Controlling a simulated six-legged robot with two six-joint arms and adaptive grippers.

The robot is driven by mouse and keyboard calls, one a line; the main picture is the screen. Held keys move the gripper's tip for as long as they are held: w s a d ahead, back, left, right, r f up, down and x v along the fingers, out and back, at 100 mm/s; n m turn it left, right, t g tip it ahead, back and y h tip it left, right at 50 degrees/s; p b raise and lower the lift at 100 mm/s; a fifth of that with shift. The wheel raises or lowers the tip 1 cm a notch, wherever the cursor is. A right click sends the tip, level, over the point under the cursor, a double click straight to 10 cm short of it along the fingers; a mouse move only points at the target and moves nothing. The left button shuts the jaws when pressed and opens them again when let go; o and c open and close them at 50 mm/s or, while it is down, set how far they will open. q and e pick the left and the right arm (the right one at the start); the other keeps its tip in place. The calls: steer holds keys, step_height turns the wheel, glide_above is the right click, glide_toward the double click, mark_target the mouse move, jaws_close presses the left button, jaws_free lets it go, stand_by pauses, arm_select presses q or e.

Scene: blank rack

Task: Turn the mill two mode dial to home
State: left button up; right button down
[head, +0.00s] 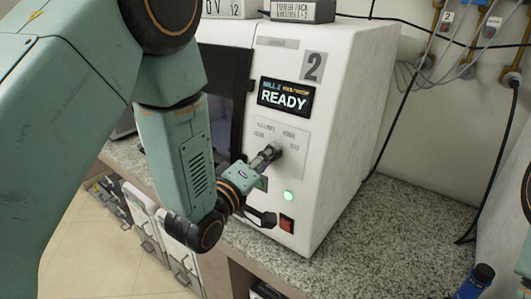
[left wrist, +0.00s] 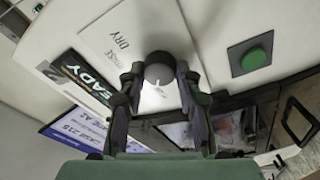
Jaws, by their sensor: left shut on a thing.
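Mill two (head: 340,130) is a white machine with a large "2" and a lit display (head: 286,97) that reads READY. Its mode dial (left wrist: 159,70) is a dark round knob on a light label panel (head: 290,133) below the display. My left gripper (head: 270,153) is at the dial. In the left wrist view its two fingers (left wrist: 160,82) sit on either side of the knob, shut on it. A small white mark shows on the dial's lower side in that view. Most panel lettering is too small or hidden, so I cannot tell the setting. My right gripper is out of view.
A lit green button (head: 288,196) and a red switch (head: 287,223) sit below the dial. A dark door (head: 228,95) is at the mill's left. Cables hang at the right. A blue bottle (head: 476,282) stands on the speckled counter (head: 415,225), which has clear room.

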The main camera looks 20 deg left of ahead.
arm_select(q)
steer(key=shift+s+f+n+p, duration=0.15)
steer(key=shift+n+p, duration=0.15)
steer(key=shift+n, duration=0.3)
steer(key=o, duration=1.2)
steer(key=shift+c, duration=0.2)
steer(key=v, duration=0.7)
